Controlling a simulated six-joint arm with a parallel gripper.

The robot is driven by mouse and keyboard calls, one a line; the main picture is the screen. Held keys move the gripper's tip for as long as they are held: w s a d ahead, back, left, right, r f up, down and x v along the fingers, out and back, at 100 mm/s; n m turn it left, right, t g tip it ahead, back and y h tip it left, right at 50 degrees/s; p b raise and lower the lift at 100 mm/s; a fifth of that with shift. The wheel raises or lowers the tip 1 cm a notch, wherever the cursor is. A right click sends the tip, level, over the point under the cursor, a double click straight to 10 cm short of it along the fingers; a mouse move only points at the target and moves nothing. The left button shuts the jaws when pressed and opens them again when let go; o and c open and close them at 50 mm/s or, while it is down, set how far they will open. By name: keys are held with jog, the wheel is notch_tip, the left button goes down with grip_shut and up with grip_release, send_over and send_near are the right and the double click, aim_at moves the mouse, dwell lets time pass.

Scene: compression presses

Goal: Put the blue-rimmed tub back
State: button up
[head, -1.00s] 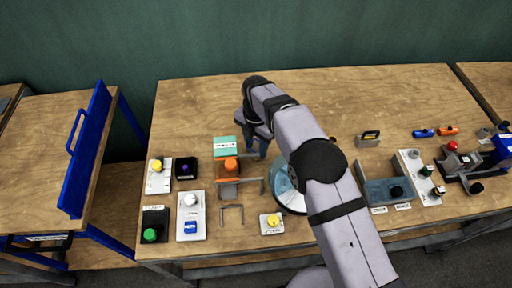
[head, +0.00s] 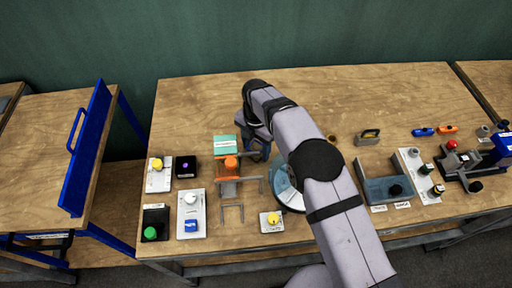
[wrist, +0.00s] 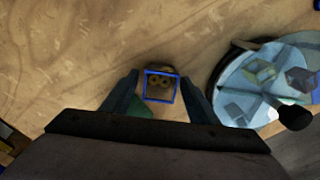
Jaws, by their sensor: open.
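The blue-rimmed tub (wrist: 160,87) shows in the wrist view as a small square with a bright blue rim. Two dark round shapes show inside it. My gripper (wrist: 158,92) is open, with one finger on each side of the tub; I cannot tell whether they touch it. In the head view my gripper (head: 258,148) is low over the table, just right of the orange and teal press (head: 228,165). The tub is not clearly visible there, hidden by my gripper and arm.
A round bluish dish (wrist: 238,92) with several blocks on it lies right of my gripper; my arm partly covers it in the head view. Button boxes, such as a white one (head: 191,214), stand at left. A grey-blue tray (head: 375,188) and other devices stand at right. The table's back is clear.

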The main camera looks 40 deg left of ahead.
notch_tip(320, 180, up, 12)
jog(key=b, duration=0.3)
jog(key=w+d+r+m, duration=0.1)
jog(key=w+d+m, duration=0.35)
jog(key=d, duration=0.35)
jog(key=w+d+r+m, duration=0.1)
jog(key=w+d+m, duration=0.3)
jog(key=d+m, duration=0.3)
jog(key=s+d+f+m, duration=0.1)
jog(key=s+d+m, duration=0.2)
jog(key=d+m, duration=0.75)
jog(key=s+d+m, duration=0.3)
jog(key=d+m, duration=0.2)
jog(key=d, duration=1)
jog(key=s+d+f+m, duration=0.3)
jog(key=s+d+m, duration=0.5)
jog(key=s, duration=0.3)
jog(key=shift+d+f+m, duration=0.2)
jog(key=shift+f+m, duration=0.2)
jog(key=shift+m, duration=0.1)
jog(key=shift+s, duration=0.1)
